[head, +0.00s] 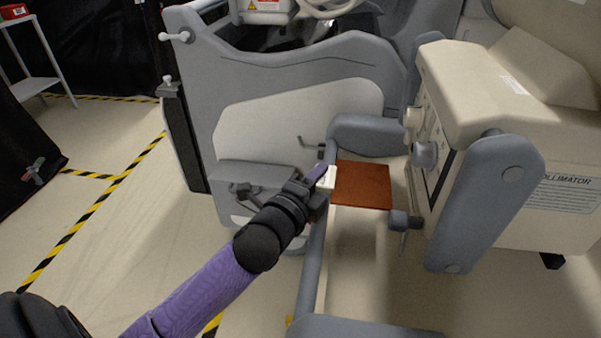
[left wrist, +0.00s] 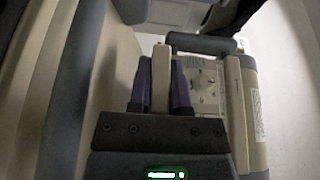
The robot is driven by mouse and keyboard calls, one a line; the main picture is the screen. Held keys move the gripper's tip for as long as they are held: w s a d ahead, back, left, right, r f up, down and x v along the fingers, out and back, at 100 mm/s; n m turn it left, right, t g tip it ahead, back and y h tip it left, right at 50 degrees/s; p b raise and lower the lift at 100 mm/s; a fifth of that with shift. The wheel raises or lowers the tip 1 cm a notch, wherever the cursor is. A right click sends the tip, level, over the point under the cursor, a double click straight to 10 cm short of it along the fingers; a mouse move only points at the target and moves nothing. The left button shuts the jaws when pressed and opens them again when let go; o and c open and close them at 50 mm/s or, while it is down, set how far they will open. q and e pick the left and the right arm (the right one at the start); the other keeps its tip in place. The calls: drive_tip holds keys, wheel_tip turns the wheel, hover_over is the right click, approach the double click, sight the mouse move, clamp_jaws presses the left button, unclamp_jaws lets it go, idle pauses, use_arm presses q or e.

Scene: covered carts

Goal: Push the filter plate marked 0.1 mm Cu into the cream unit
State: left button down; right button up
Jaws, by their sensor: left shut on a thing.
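A copper-coloured plate (head: 362,185) with a cream grip tab (head: 326,179) at its left end lies flat in the gap left of the cream unit (head: 480,90). No marking on it can be read. My left gripper (head: 318,180) is shut on that tab, which also shows as a cream block (left wrist: 160,75) between the purple fingers in the left wrist view. The plate's right edge is apart from the unit's slotted left side in the head view. My right gripper is not in view.
Grey rails and rounded bars (head: 365,135) frame the gap around the plate. Knobs (head: 424,155) and a clamp lever (head: 402,222) stick out near the unit's left side. A grey machine body (head: 280,90) stands behind. Open floor lies at left.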

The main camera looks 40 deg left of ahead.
sight(369, 183)
use_arm(q)
drive_tip(key=shift+w+d, duration=0.4)
drive_tip(key=shift+d, duration=0.4)
drive_tip(key=shift+r, duration=0.1)
drive_tip(key=shift+p, duration=0.3)
idle(0.3)
drive_tip(key=shift+p, duration=0.55)
drive_tip(key=shift+w+d, duration=0.45)
drive_tip(key=shift+d, duration=0.5)
drive_tip(key=shift+w+d, duration=0.5)
drive_tip(key=shift+d, duration=0.5)
drive_tip(key=shift+w+d, duration=0.45)
drive_tip(key=shift+d, duration=0.5)
drive_tip(key=shift+d+b, duration=0.15)
drive_tip(key=shift+b, duration=0.2)
